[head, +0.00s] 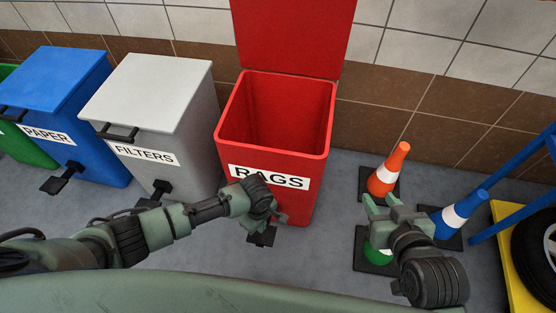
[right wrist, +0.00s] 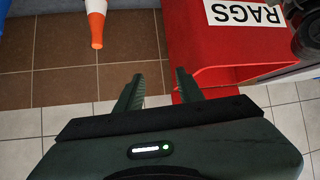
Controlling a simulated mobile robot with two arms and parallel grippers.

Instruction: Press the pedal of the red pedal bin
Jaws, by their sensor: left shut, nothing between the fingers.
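The red pedal bin (head: 322,140), labelled RAGS, stands against the wall in the head view with its lid (head: 295,35) raised and its inside showing. Its dark pedal (head: 261,238) sticks out low at the front. My left gripper (head: 274,214) is in front of the bin below the label, just above the pedal in the picture. It is shut and empty; I cannot tell whether it touches the pedal. My right gripper (head: 388,203) is open and empty, right of the bin. In the right wrist view, its fingers (right wrist: 160,90) are apart and the red bin (right wrist: 200,55) shows upside down.
A grey FILTERS bin (head: 150,105) and a blue PAPER bin (head: 55,90) stand left, lids closed. Orange (head: 386,173), blue (head: 458,214) and green (head: 376,253) cones stand right, around my right gripper. A yellow and blue rack (head: 505,225) with a tyre is far right.

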